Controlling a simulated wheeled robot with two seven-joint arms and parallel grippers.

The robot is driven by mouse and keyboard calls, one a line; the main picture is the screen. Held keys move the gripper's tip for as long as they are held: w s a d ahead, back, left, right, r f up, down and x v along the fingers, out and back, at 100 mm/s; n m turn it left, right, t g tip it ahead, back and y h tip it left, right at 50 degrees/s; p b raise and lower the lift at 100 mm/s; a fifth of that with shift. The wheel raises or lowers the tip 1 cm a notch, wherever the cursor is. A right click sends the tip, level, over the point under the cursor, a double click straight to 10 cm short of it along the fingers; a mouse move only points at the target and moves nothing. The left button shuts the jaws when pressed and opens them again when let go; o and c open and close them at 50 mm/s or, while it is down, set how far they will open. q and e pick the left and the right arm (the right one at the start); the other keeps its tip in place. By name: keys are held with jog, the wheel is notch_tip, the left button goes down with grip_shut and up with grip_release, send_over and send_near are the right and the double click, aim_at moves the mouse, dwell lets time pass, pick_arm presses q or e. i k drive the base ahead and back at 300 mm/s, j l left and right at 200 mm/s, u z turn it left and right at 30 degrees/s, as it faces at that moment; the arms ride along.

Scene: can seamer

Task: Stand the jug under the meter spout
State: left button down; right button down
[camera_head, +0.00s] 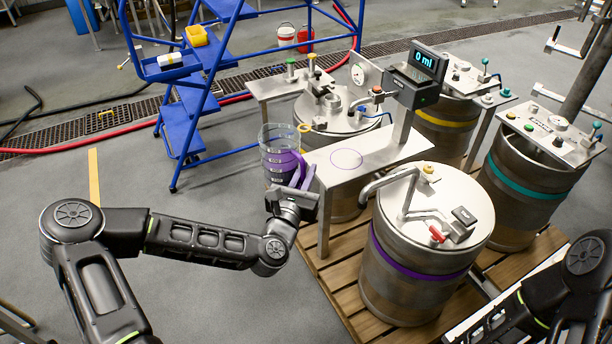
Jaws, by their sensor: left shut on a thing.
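The jug (280,148) is clear with dark markings and a purple lower part and handle. It is upright, left of the steel shelf (388,150), around the height of its top. My left gripper (299,185) is shut on the jug's purple handle; the fingertips are partly hidden. The meter (415,88) stands on a post at the shelf's back right, and its display (425,59) reads 0 ml. Its spout (366,101) points left above the shelf. A purple-outlined circle (346,159) on the shelf is empty. My right gripper is out of view.
Steel kegs with purple (408,268), teal (520,190) and yellow (446,122) bands stand on a wooden pallet (345,272). Blue steps (188,100) stand behind left. Floor at left is mostly clear.

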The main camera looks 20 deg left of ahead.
aim_at(342, 166)
jog(key=i+j, duration=0.1)
jog(key=j, duration=0.3)
jog(key=i+j, duration=0.15)
jog(key=j, duration=0.25)
jog(key=i+j, duration=0.1)
jog(key=j, duration=0.25)
jog(key=i+j, duration=0.1)
jog(key=j, duration=0.3)
jog(key=i+j, duration=0.15)
jog(key=j, duration=0.25)
jog(key=z, duration=1.55)
jog(key=i+l, duration=0.35)
jog(key=l, duration=0.15)
